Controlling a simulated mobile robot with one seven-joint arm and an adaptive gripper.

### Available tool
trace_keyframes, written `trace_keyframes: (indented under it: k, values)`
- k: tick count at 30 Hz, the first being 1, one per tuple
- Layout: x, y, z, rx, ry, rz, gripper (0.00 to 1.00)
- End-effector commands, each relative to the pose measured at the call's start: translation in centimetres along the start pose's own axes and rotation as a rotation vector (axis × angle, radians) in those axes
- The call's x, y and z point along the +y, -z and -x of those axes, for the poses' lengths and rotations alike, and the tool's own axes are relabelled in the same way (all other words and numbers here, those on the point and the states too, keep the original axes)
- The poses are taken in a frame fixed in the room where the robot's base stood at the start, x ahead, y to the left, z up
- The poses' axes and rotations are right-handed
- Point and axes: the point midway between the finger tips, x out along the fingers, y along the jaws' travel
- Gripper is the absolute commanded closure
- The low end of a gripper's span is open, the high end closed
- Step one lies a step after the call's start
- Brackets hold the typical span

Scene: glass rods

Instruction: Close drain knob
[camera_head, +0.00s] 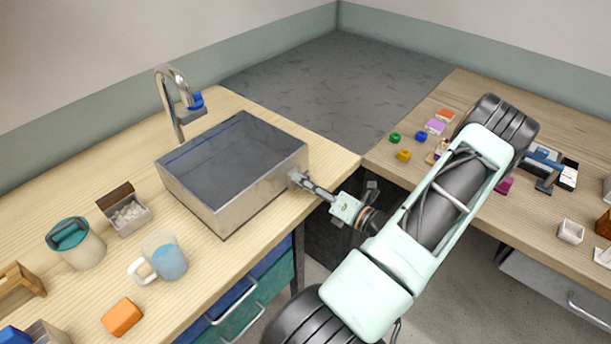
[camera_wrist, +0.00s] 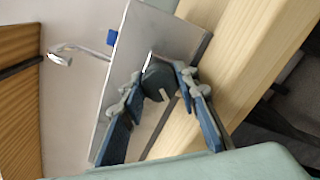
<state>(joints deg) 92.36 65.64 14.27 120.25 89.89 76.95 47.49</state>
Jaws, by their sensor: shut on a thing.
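The metal sink basin (camera_head: 247,201) stands on the wooden counter, with its open top facing up. The drain knob is on the basin's right side wall; in the wrist view the dark grey knob (camera_wrist: 158,80) shows between my fingertips, with a short light mark on its face. My gripper (camera_head: 296,178) reaches the side wall from the right and is shut on the knob. The two blue and grey fingers also show in the wrist view (camera_wrist: 160,78), one on each side of the knob. In the head view my gripper hides the knob.
A chrome faucet (camera_head: 174,95) with a blue part stands behind the basin. A glass pitcher (camera_head: 165,258), a teal-lidded canister (camera_head: 75,243), a small box (camera_head: 125,212) and an orange block (camera_head: 122,317) sit on the left counter. The right counter (camera_head: 483,240) holds several small items.

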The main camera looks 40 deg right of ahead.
Motion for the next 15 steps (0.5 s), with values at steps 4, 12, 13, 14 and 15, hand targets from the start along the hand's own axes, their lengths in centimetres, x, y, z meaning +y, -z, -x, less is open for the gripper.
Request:
trace_keyframes:
  k: [4,12,13,14,15]
  values:
    - [0.19,-0.1,0.02,0.001,0.001,-0.141,0.96]
    - [0.1,-0.08,0.03,0.0,0.001,-0.396,0.96]
    - [0.08,-0.08,0.04,0.0,0.002,-0.423,0.96]
    - [0.07,-0.08,0.04,0.0,0.002,-0.451,0.96]
    - [0.05,-0.07,0.04,0.0,0.002,-0.486,0.96]
